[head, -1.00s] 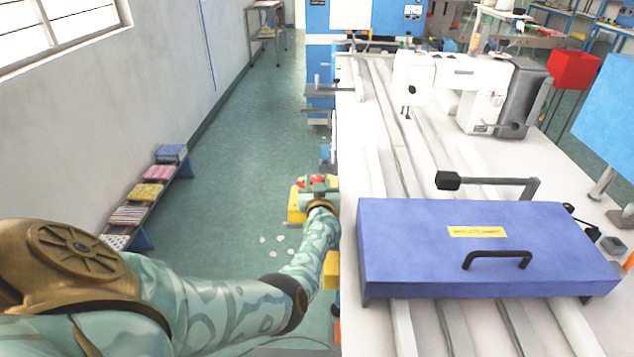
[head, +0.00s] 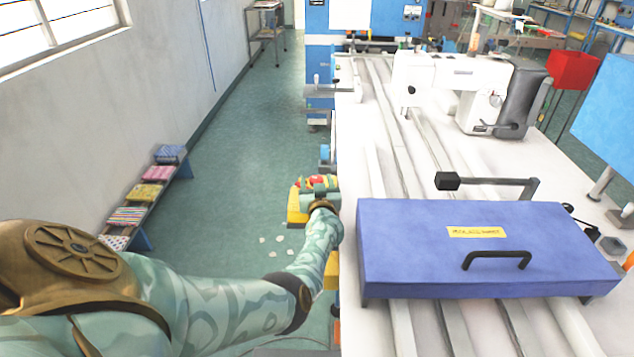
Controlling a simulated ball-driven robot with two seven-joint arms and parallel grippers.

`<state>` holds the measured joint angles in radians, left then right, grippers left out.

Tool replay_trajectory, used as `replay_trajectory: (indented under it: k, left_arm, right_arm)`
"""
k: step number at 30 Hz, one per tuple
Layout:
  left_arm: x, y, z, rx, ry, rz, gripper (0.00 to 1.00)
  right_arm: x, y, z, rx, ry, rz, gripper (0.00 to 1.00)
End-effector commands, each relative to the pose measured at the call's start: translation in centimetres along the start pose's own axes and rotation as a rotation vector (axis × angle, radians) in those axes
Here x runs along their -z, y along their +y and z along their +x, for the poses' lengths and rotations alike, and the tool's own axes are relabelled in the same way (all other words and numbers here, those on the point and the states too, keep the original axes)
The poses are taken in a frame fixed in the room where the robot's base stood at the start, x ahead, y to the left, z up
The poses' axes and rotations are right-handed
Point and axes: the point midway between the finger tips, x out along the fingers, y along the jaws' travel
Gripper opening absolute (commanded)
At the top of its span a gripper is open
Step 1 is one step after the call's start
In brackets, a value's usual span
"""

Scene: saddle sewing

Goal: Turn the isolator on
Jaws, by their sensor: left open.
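My left arm comes in from the lower left, and its gripper (head: 320,182) is at the left edge of the white table. The gripper is open. It is at a yellow box (head: 296,208) with red on top, which looks like the isolator. The gripper and wrist hide much of the box, so its switch position and any contact cannot be told. My right gripper is not in view.
A blue case (head: 420,245) with a black handle lies on the white table (head: 350,130) to the right. A white sewing machine (head: 455,85) stands farther back. A low bench (head: 150,200) with colored stacks runs along the left wall. The floor between is mostly clear.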

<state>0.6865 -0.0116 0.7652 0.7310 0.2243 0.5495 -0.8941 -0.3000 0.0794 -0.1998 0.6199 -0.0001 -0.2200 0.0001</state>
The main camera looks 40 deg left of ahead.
Motion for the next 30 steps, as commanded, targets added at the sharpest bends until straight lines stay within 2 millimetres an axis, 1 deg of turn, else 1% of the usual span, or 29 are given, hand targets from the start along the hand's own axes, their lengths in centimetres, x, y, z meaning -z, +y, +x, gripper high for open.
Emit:
replay_trajectory:
  k: [2, 6, 9, 12, 16, 24, 26, 27, 29, 30]
  left_arm:
    - [0.3, 0.1, -0.9, -0.001, -0.001, -0.001, 0.58]
    - [0.4, 0.1, -3.5, -0.002, -0.001, -0.002, 0.58]
    - [0.4, 0.1, -5.3, -0.001, -0.001, -0.002, 0.58]
    - [0.3, 0.1, -6.6, -0.001, 0.000, -0.001, 0.58]
    - [0.1, 0.1, -7.3, -0.001, 0.000, -0.001, 0.58]
    - [-0.1, -0.1, -7.3, -0.001, 0.003, 0.007, 0.60]
    - [-0.2, -1.0, -7.0, 0.001, 0.018, 0.051, 0.60]
    - [-0.5, -2.2, -6.7, 0.001, 0.038, 0.114, 0.60]
    - [-0.8, -5.1, -6.1, 0.000, 0.092, 0.280, 0.60]
    - [-0.9, -7.6, -5.7, -0.002, 0.143, 0.442, 0.60]
  right_arm:
    - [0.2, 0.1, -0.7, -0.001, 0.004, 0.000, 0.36]
    - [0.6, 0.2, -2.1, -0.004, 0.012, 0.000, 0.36]
    - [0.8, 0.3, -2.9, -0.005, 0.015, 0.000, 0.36]
    - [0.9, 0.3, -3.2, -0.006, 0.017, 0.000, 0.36]
    - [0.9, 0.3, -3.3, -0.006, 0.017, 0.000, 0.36]
    - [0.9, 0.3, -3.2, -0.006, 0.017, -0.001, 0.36]
    - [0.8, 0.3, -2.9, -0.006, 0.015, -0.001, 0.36]
    - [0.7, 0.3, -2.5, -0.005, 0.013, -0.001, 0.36]
    - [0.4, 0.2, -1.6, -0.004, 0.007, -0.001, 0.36]
    - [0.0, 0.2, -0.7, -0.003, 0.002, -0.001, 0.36]
